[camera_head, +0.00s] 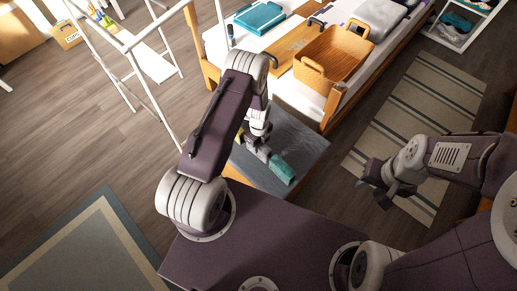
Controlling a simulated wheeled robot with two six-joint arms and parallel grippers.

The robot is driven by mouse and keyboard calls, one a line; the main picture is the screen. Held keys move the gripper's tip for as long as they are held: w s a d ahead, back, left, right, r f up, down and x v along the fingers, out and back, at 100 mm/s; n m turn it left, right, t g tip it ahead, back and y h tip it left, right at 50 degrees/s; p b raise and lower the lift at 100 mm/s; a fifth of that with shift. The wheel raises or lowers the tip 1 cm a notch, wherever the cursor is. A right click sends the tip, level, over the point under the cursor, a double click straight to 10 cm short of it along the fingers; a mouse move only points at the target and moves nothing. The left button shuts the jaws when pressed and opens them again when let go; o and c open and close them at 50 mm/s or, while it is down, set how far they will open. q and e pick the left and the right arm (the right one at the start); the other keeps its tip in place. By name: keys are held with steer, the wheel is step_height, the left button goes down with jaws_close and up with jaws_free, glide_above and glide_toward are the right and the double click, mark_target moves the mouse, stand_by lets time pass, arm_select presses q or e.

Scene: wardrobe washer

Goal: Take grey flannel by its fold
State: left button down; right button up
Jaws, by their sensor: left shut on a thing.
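My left gripper (266,153) reaches down over a low grey-topped stand (309,150) in front of me. It is shut on a small teal cloth (282,168), which sticks out from the fingers towards the lower right. I cannot tell whether the cloth touches the grey top. No separate grey flannel can be made out for certain; a folded light grey cloth (381,15) lies on the bed at the top. My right gripper (371,193) hangs at the right over the striped rug, with its fingers apart and empty.
A wicker basket (333,58) and a teal folded item (260,17) are on the wooden-framed bed. A white drying rack (150,62) stands at the upper left. A striped rug (425,110) lies at the right.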

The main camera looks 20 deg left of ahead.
arm_select(q)
step_height(320, 180, up, 9)
steer(key=p, duration=0.6)
steer(key=shift+p, duration=0.3)
steer(key=shift+f, duration=0.1)
